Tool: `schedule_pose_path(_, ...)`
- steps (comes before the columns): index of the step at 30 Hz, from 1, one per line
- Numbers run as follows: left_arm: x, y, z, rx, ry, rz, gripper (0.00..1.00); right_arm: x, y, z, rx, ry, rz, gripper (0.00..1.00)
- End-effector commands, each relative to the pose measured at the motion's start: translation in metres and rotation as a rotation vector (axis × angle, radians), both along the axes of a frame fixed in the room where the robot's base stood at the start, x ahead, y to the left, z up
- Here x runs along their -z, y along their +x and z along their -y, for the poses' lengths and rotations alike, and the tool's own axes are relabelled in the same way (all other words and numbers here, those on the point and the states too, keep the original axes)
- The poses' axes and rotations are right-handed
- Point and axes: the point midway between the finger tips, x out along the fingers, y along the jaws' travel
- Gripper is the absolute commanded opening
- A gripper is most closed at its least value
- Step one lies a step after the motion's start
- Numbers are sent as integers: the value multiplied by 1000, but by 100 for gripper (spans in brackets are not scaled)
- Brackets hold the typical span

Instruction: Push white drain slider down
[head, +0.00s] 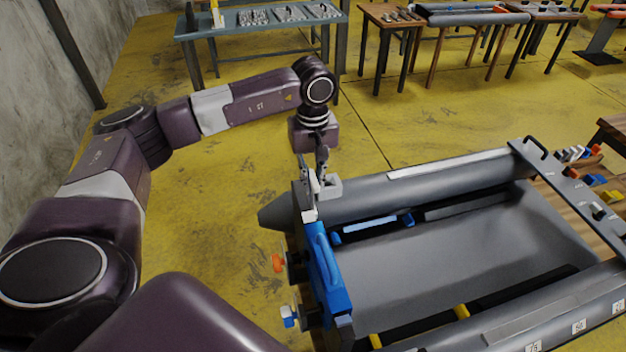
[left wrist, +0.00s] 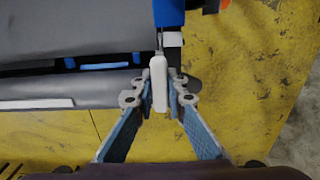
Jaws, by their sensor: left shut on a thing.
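The white drain slider (left wrist: 158,82) is an upright, elongated white piece at the end of the boat's transom, in the middle of the left wrist view. In the head view only a small white part (head: 310,215) shows below the fingers, partly hidden. The grey inflatable boat (head: 400,200) lies to the right. My right gripper is not in view.
A blue transom pad (head: 323,265) stands just in front of the gripper, with an orange knob (head: 278,263) and a blue-and-white knob (head: 289,316) on its outer side. The yellow floor left of the boat is clear.

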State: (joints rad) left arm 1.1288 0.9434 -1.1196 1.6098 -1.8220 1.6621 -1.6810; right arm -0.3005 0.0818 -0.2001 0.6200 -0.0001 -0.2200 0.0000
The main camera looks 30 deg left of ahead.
Motion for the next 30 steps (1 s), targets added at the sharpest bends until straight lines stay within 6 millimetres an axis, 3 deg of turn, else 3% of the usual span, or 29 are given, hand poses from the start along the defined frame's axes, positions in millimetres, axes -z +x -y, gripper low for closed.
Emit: schedule_pose_path(30,41,-1,-1,-1,2,-4,0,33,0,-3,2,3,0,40)
